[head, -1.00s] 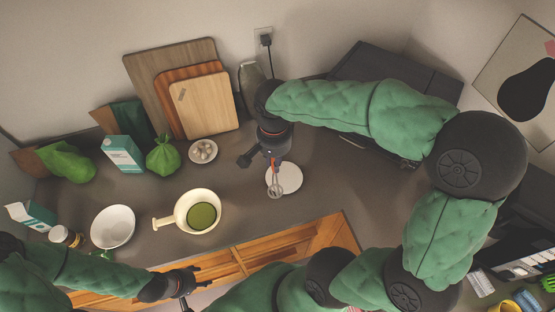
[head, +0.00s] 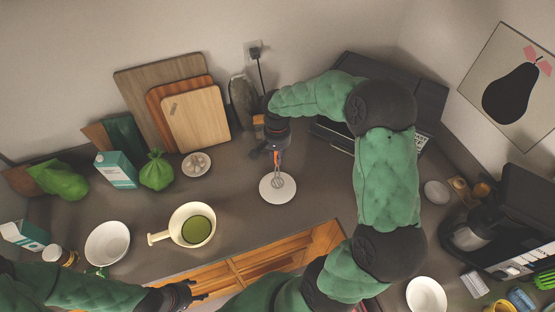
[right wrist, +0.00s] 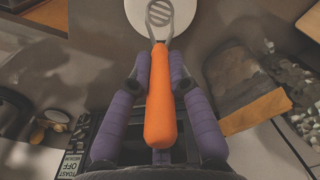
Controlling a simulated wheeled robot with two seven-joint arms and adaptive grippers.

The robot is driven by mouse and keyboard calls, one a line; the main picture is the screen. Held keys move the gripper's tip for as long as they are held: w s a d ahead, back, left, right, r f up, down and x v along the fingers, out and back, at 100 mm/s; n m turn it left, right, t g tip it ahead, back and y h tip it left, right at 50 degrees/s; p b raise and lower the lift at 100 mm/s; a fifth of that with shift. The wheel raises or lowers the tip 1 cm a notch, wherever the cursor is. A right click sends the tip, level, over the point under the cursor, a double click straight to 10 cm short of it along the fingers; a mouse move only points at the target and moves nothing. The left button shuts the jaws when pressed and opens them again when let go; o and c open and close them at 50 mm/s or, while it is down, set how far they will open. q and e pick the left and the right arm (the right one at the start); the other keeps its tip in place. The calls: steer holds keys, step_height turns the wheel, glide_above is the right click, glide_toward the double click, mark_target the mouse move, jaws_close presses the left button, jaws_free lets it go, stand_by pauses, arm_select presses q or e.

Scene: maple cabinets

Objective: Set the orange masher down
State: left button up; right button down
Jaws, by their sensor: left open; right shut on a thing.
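The orange masher (head: 277,158) has an orange handle and a grey slotted metal head; its handle also fills the middle of the right wrist view (right wrist: 161,95). My right gripper (head: 273,147) is shut on the handle, with a purple finger on each side in the right wrist view (right wrist: 158,72). The masher's head overlaps the white round plate (head: 267,194), which shows at the top of the right wrist view (right wrist: 135,12). I cannot tell if it touches the plate. My left gripper (head: 193,291) is open and empty by the counter's front edge.
A cream pan (head: 176,226) with green contents and a white bowl (head: 107,243) stand left of the plate. A small dish (head: 196,165) and cutting boards (head: 197,120) are behind. A dark appliance (head: 430,100) stands right. An open wooden drawer (head: 290,255) is in front.

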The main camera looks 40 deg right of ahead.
steer(key=f, duration=0.3)
steer(key=shift+w+d+f, duration=0.15)
steer(key=shift+w+f, duration=0.05)
steer(key=shift+f, duration=0.05)
steer(key=shift+s, duration=0.1)
steer(key=c, duration=1.2)
jaws_free()
steer(key=shift+f, duration=0.1)
steer(key=shift+o, duration=0.2)
step_height(320, 180, up, 12)
steer(key=shift+r, duration=0.2)
